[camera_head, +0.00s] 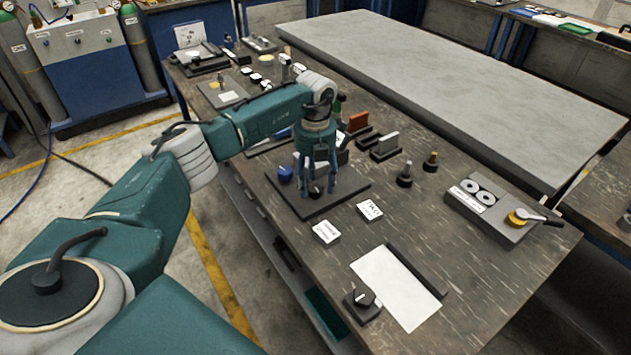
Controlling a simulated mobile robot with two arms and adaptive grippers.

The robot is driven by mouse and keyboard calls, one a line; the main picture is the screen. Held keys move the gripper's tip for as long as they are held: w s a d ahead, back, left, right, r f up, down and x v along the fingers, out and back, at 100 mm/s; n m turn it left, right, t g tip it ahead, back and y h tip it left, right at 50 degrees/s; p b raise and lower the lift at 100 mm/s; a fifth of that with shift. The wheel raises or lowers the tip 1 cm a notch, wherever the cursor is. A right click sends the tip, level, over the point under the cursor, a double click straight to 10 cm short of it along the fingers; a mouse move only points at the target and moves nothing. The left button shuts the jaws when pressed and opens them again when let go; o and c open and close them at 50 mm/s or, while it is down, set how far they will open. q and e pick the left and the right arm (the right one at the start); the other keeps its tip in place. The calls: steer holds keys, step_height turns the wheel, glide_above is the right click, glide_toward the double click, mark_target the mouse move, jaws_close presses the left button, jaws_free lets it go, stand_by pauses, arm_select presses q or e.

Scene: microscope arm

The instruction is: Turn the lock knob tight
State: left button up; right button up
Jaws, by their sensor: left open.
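My left gripper (317,186) points down over a dark square base plate (338,200) on the near left part of the workbench. Its fingers are open around a small dark part that is mostly hidden between them. I cannot tell whether they touch it. A round blue knob (285,174) shows just left of the fingers, at the plate's left side. I cannot tell which of these is the lock knob. My right gripper is not in view.
Two white labelled blocks (326,232) stand in front of the plate. Two dark posts (405,174) stand mid-bench.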

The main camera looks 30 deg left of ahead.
arm_select(q)
steer(key=shift+f, duration=0.4)
steer(key=shift+c, duration=0.8)
steer(key=c, duration=1)
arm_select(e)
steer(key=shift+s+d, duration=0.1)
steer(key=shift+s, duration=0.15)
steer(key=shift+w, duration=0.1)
